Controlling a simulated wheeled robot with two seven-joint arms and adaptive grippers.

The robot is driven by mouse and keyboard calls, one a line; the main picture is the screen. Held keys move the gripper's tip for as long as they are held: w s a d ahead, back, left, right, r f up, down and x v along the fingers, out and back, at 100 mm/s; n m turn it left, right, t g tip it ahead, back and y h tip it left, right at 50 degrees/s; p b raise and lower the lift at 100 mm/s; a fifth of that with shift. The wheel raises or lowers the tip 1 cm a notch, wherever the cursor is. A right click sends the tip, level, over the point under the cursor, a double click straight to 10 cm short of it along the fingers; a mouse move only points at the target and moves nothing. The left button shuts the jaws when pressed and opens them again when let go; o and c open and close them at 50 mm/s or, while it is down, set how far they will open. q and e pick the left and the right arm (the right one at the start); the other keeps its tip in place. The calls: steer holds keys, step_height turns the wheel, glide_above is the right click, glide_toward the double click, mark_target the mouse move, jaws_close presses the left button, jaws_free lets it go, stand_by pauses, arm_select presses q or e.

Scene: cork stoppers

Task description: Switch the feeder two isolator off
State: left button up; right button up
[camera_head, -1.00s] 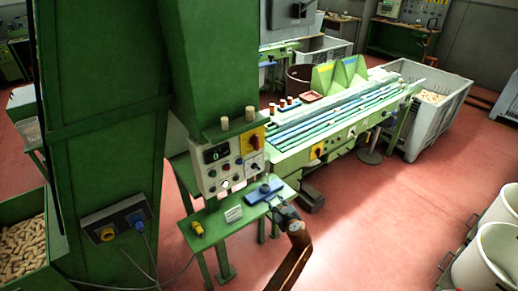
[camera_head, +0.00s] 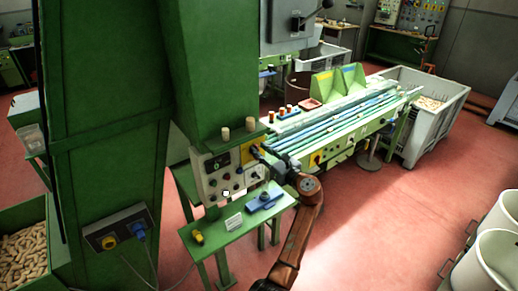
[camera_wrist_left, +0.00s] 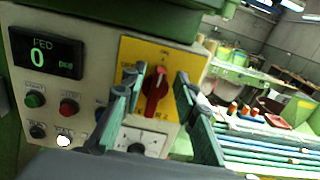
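The isolator is a red rotary handle (camera_wrist_left: 157,92) on a yellow plate (camera_wrist_left: 134,50), with part of the lettering, "R 2", showing below it. The handle stands nearly upright, leaning slightly right at its top. In the head view the yellow plate (camera_head: 246,151) is at the control panel's upper right, and my gripper covers much of the handle. My left gripper (camera_wrist_left: 152,88) is open, one finger on each side of the handle in the wrist view; whether either finger touches it I cannot tell. It also shows in the head view (camera_head: 259,153). My right gripper is not in view.
The grey control panel (camera_head: 209,184) carries a "FED 0" display (camera_wrist_left: 45,56), several buttons and a black selector (camera_wrist_left: 137,148) below the yellow plate. A green shelf (camera_head: 222,235) holds a blue tool (camera_head: 264,203) and a yellow item (camera_head: 197,237). The feeder table (camera_head: 345,125) stands right.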

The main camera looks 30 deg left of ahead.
arm_select(q)
steer(key=shift+w+a, duration=0.2)
steer(key=shift+a, duration=0.3)
steer(key=shift+c, duration=0.2)
jaws_close()
